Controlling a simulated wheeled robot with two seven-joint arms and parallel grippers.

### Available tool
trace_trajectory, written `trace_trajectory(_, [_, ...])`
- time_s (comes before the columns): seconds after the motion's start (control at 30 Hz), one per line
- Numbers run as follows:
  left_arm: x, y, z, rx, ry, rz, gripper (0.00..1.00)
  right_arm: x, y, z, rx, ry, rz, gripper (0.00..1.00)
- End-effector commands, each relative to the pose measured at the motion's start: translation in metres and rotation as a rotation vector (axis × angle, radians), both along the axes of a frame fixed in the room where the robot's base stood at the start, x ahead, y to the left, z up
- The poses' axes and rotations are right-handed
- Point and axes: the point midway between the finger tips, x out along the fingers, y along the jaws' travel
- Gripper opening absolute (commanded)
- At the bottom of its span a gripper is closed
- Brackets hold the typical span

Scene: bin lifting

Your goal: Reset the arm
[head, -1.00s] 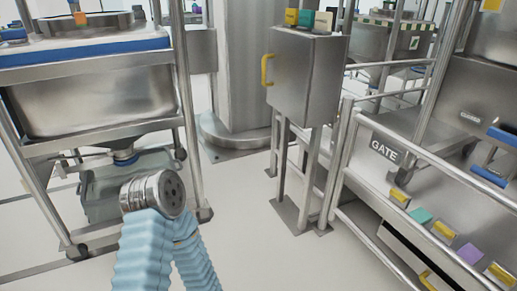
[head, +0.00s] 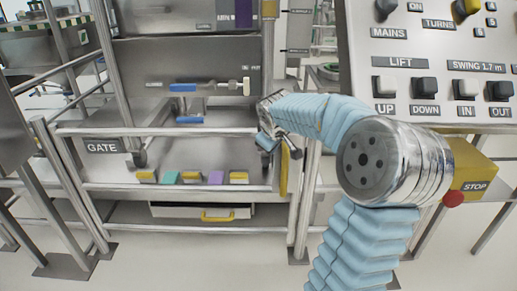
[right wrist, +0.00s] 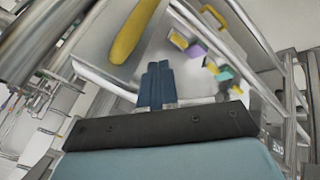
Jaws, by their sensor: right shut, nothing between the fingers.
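My right arm, in a pale blue sleeve, comes in from the lower right in the head view. Its gripper (head: 267,142) is at the gate's right end, close to the upright yellow handle (head: 284,170). In the right wrist view the two dark blue fingers (right wrist: 157,86) are together with nothing between them. The yellow handle (right wrist: 134,32) lies beyond the fingertips there, and a gap seems to show between them. The gate (head: 102,147) is a steel rail frame with a GATE label. My left gripper is not in view.
A control panel (head: 435,58) with switches marked LIFT and SWING stands at the right, behind my arm. A yellow STOP box (head: 474,172) with a red button (head: 453,199) is beside my elbow. Coloured blocks (head: 216,178) line the gate's ledge.

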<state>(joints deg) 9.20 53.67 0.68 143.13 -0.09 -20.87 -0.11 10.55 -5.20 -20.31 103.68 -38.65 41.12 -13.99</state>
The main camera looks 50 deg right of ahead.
Motion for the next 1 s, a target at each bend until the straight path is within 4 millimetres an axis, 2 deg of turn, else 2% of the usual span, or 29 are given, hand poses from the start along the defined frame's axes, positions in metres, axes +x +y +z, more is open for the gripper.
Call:
trace_trajectory(0.23, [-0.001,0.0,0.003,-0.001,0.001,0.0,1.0,-0.024,0.005,0.035,0.0,-0.005,0.0,0.0])
trace_trajectory(0.4, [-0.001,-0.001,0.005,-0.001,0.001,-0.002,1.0,-0.037,0.008,0.052,0.0,-0.003,0.001,0.0])
trace_trajectory(0.73, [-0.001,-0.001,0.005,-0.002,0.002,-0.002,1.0,-0.042,0.009,0.058,0.001,-0.001,0.002,0.0])
trace_trajectory(0.87, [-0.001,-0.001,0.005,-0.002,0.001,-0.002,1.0,-0.029,0.018,0.044,0.018,0.006,0.024,0.0])
trace_trajectory(0.97, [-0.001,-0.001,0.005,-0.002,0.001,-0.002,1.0,0.001,0.043,0.01,0.062,0.016,0.075,0.0])
trace_trajectory(1.0, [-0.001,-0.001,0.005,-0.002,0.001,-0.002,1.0,0.016,0.058,-0.009,0.09,0.019,0.1,0.0])
